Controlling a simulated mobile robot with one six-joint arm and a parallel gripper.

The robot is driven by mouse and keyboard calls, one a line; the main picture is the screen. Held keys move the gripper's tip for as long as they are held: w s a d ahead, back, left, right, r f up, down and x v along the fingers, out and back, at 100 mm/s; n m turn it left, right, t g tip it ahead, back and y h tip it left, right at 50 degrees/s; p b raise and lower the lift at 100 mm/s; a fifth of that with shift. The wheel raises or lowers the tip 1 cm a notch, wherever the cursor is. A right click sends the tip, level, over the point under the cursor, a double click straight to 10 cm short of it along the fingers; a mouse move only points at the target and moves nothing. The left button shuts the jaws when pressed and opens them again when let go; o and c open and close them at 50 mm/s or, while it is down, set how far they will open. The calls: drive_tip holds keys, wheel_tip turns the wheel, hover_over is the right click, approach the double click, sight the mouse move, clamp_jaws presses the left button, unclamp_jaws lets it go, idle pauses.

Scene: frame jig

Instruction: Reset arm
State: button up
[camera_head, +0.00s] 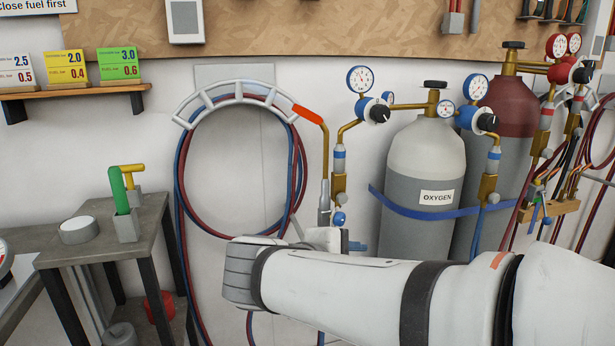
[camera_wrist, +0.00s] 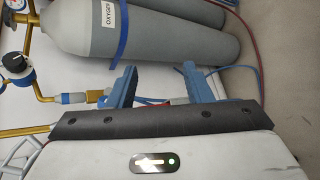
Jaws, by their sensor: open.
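My gripper (camera_wrist: 160,90) shows in the wrist view as two blue fingers standing apart with nothing between them. It is open. The cylinder also shows behind the fingers in the wrist view (camera_wrist: 90,40).
Gauges and regulators (camera_head: 373,110) stand close above the wrist. A dark red cylinder (camera_head: 510,105) is at the right. A small grey table (camera_head: 80,245) with colored fittings stands at the left.

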drive_tip(key=s+d+r+m+g+y+p, duration=0.6)
drive_tip(key=s+d+r+m+y+p, duration=0.2)
drive_tip(key=p, duration=1.6)
wheel_tip(320, 180, up, 4)
drive_tip(key=s+m, duration=0.2)
drive_tip(key=m, duration=0.2)
drive_tip(key=shift+s+g, duration=0.2)
drive_tip(key=shift+g, duration=0.1)
drive_tip(key=shift+s+a+r+m+y+p, duration=0.1)
drive_tip(key=shift+r+m+y+p, duration=0.3)
drive_tip(key=shift+m+p, duration=0.35)
drive_tip(key=shift+c, duration=1)
drive_tip(key=shift+a, duration=0.1)
